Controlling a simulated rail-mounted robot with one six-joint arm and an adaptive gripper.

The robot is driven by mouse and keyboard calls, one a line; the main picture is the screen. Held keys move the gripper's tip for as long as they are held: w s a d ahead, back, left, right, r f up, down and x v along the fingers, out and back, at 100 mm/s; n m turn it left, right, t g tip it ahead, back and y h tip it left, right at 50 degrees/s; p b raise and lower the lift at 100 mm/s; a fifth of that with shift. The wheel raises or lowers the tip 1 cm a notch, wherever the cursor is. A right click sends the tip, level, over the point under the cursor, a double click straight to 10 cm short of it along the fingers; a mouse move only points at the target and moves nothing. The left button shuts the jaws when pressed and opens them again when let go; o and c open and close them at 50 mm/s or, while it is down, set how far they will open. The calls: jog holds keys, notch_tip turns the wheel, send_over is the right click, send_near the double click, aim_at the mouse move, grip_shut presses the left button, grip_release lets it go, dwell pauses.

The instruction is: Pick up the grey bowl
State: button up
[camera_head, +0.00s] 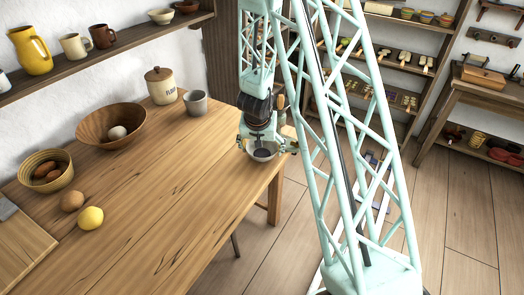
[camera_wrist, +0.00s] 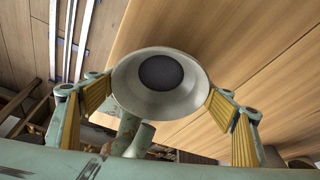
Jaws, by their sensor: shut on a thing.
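The grey bowl (camera_wrist: 161,80) sits between the two yellow-padded fingers of my gripper (camera_wrist: 160,108) in the wrist view. Its rim touches or nearly touches both pads, and its inside shows a dark round bottom. In the head view the grey bowl (camera_head: 262,152) is at the right edge of the table, partly hidden by my gripper (camera_head: 266,143). My gripper is shut on the bowl. I cannot tell whether the bowl rests on the table or is just above it.
The wooden table (camera_head: 170,200) holds a grey cup (camera_head: 196,103), a flour canister (camera_head: 160,87), a large wooden bowl (camera_head: 95,128), a basket (camera_head: 43,180) and a lemon (camera_head: 90,218). The middle of the table is clear. A shelf (camera_head: 90,62) hangs on the left wall.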

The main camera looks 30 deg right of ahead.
aim_at(262, 155)
jog(key=shift+r+p, duration=0.35)
jog(key=shift+r, duration=0.1)
jog(key=shift+r+p, duration=1)
jog(key=shift+r, duration=0.35)
jog(key=shift+s+a+f+b, duration=0.1)
jog(key=shift+s+a+b, duration=0.35)
jog(key=shift+s+a, duration=0.55)
jog(key=shift+s+a+b, duration=0.2)
jog(key=shift+s+a, duration=1)
jog(key=shift+s, duration=0.4)
jog(key=shift+s+a+b, duration=0.25)
jog(key=shift+s+a, duration=1)
jog(key=shift+s, duration=0.4)
jog(key=shift+s+a+b, duration=0.2)
jog(key=shift+s+a, duration=1)
jog(key=shift+s, duration=0.4)
jog(key=shift+s+a+b, duration=0.5)
jog(key=shift+s+b, duration=0.15)
jog(key=shift+b, duration=0.4)
jog(key=shift+s+a+b, duration=0.5)
jog(key=shift+s+b, duration=0.05)
jog(key=shift+b, duration=0.15)
